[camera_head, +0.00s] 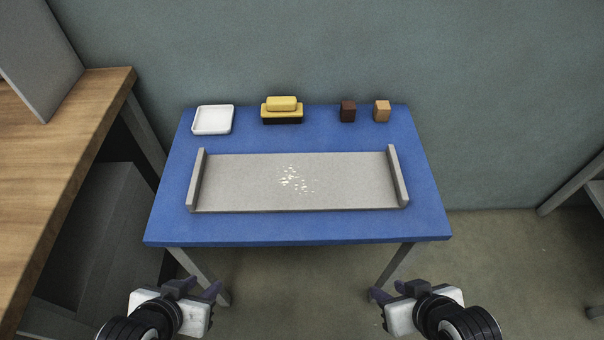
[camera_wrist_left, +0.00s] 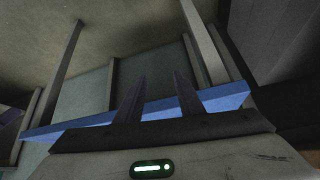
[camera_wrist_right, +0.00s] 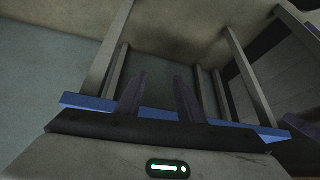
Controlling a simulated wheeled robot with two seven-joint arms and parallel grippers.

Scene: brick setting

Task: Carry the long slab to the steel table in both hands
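The long slab (camera_head: 240,182) is grey, with a raised block along its left end and another along its right end. It lies flat on the blue table (camera_head: 300,230), with pale flecks on its middle. My left gripper (camera_head: 197,287) is open and empty in front of the table's near left part, apart from the slab. My right gripper (camera_head: 390,292) is open and empty in front of the near right part, also apart from it. Both wrist views show spread fingers with nothing between them. No table is clearly recognisable as the steel one; a grey frame (camera_head: 577,182) shows at the right edge.
Behind the slab on the blue table are a white dish (camera_head: 213,120), a yellow and black block stack (camera_head: 282,112), a dark brown block (camera_head: 348,111) and an orange-brown block (camera_head: 382,111). A wooden table (camera_head: 60,150) stands at left. Floor at right (camera_head: 500,270) is clear.

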